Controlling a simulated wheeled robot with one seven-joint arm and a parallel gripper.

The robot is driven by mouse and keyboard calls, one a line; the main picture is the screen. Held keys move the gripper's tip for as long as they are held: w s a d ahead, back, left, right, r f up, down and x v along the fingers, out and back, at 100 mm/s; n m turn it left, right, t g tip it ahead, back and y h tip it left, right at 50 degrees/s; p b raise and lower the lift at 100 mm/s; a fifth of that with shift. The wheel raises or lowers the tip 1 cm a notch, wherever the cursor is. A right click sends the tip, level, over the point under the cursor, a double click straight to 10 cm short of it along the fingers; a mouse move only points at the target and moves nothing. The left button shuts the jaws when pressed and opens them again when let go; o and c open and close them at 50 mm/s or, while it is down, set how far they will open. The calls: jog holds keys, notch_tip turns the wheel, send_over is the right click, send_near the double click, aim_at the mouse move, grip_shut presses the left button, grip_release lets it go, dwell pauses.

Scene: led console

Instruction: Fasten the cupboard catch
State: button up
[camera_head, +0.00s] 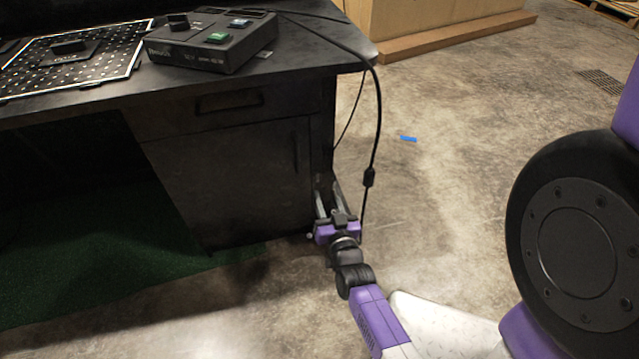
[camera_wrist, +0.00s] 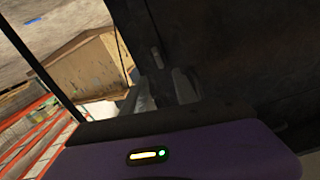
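The cupboard door (camera_head: 235,180) is a dark panel under the black desk, below a drawer (camera_head: 225,103). A dark upright handle (camera_head: 296,152) is near its right edge. I cannot tell whether the door is fully closed. My gripper (camera_head: 329,200) is low at the cupboard's right edge, with its two fingers apart and nothing seen between them. In the wrist view the fingers (camera_wrist: 163,90) point at a dark surface. A small pale fitting (camera_wrist: 157,57) shows just beyond them; it may be the catch, but it is too dim to be sure.
A control box (camera_head: 212,42) with a green button and a perforated board (camera_head: 75,58) are on the desk top (camera_head: 300,62). A black cable (camera_head: 377,110) hangs from the desk's right corner, close to my gripper. Open concrete floor (camera_head: 460,130) lies to the right.

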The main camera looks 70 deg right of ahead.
aim_at(318, 175)
jog(key=b+x, duration=0.2)
jog(key=x, duration=0.5)
jog(key=shift+w+d+r, duration=0.1)
jog(key=shift+c, duration=0.4)
grip_shut()
